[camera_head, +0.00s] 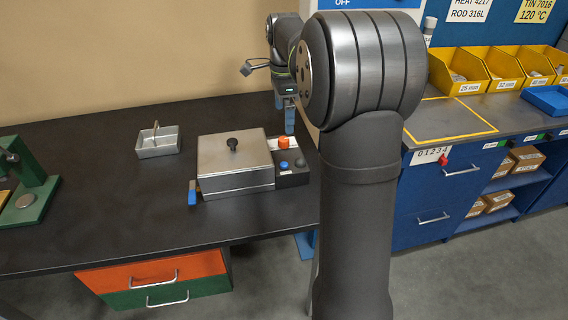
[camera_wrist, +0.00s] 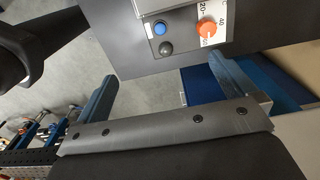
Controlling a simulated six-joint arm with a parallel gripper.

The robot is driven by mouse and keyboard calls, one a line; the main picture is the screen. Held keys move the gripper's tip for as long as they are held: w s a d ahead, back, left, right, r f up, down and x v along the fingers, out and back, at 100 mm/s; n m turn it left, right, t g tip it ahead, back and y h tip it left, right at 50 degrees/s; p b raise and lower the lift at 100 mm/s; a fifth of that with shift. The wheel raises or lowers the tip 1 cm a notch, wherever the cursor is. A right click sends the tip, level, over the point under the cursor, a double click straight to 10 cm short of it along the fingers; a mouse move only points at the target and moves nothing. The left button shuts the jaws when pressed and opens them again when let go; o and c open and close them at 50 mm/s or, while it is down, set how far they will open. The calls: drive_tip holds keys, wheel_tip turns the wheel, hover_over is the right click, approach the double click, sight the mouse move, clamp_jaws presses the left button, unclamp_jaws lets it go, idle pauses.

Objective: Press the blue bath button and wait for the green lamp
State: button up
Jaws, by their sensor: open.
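The bath is a metal box with a lid and black knob (camera_head: 232,165) on the dark bench. At its right end is a dark control panel with an orange dial (camera_head: 283,142), the blue button (camera_head: 284,166) and a dark grey round lamp (camera_head: 300,163), not lit green. My gripper (camera_head: 285,118) is above and behind the panel, pointing down. In the wrist view its blue fingers are wide apart with nothing between them (camera_wrist: 162,70). The blue button (camera_wrist: 160,28), the grey lamp (camera_wrist: 166,48) and the orange dial (camera_wrist: 206,27) show beyond the fingers, apart from them.
A small metal tray with a handle (camera_head: 158,142) stands left of the bath. A blue-tipped lever (camera_head: 192,192) sticks out at the bath's front left corner. A green stand (camera_head: 30,190) is at the far left. Yellow bins (camera_head: 458,72) line the right bench. The bench front is clear.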

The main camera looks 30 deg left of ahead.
drive_tip(key=shift+r, duration=0.7)
